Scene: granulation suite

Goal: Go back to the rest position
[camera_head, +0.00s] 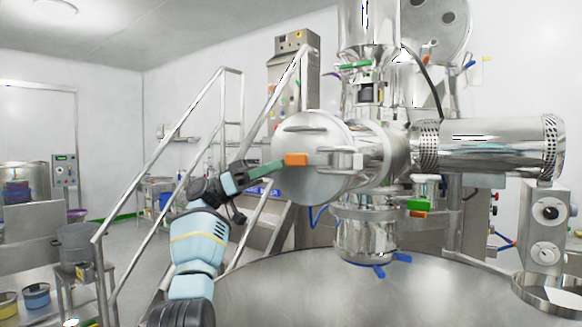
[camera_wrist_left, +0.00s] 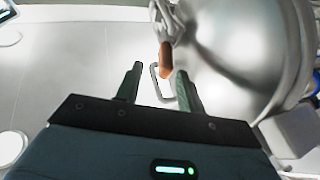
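My left gripper (camera_head: 281,164) is raised in front of the round steel door (camera_head: 312,190) of the machine, its fingers pointing right. In the left wrist view the gripper (camera_wrist_left: 160,74) shows two dark green fingers spread apart with nothing held. An orange handle (camera_head: 296,159) on the door's latch appears right at the fingertips. In the left wrist view the orange handle (camera_wrist_left: 165,62) lies beyond the gap between the fingers, with visible space on both sides. My right gripper is in neither view.
A large round steel surface (camera_head: 330,290) fills the lower right. Stair railings (camera_head: 165,170) stand behind my left arm. A steel pot (camera_head: 77,243) on a stand and blue and yellow tubs are at the left. A perforated steel cylinder (camera_head: 490,148) extends right. Open floor lies left of the stairs.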

